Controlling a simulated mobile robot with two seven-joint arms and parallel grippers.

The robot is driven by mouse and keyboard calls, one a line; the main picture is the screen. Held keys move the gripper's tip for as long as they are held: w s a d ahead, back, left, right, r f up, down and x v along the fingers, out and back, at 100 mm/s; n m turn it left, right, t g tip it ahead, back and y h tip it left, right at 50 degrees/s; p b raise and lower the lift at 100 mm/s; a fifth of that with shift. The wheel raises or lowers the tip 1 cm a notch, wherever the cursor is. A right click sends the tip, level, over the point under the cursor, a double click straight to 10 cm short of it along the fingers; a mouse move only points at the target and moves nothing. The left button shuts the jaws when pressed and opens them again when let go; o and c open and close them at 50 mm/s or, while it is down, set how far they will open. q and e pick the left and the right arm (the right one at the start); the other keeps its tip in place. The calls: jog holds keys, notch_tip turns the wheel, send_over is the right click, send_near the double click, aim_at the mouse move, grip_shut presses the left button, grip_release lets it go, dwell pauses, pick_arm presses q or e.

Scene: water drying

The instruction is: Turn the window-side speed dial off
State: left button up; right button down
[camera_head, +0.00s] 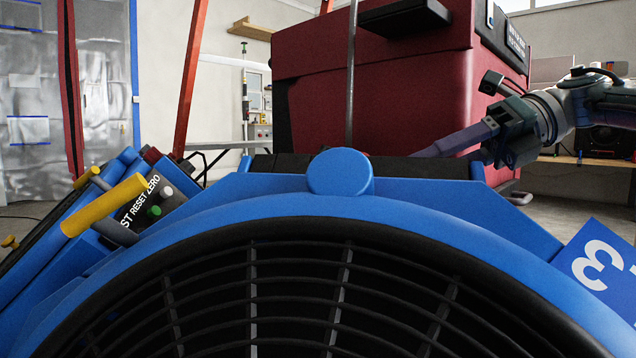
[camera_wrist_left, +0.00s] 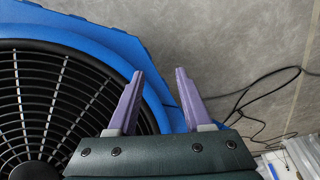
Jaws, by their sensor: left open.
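A large blue fan with a black grille (camera_head: 290,300) fills the front of the head view. A round blue knob-like piece (camera_head: 340,172) stands at its top middle; I cannot tell whether it is the speed dial, and no dial setting is readable. My right gripper (camera_head: 425,152) reaches in from the right above the fan housing, fingers pointing left; its finger gap is not clear. My left gripper (camera_wrist_left: 159,72) is open and empty in the left wrist view, beside the fan's blue rim (camera_wrist_left: 112,52). It is not in the head view.
A control box with white lettering and small knobs (camera_head: 150,208) sits at the left, beside a yellow bar (camera_head: 104,204). A big dark red machine (camera_head: 400,90) stands behind the fan. A blue panel marked 3 (camera_head: 602,268) is at right. Black cables (camera_wrist_left: 250,105) lie on the grey floor.

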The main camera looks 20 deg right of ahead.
jog(key=shift+f+y+b, duration=0.1)
jog(key=shift+y+b, duration=0.2)
jog(key=shift+b, duration=0.2)
dwell(0.3)
jog(key=shift+c, duration=2)
grip_release()
notch_tip(320, 180, up, 20)
jog(key=p, duration=1.4)
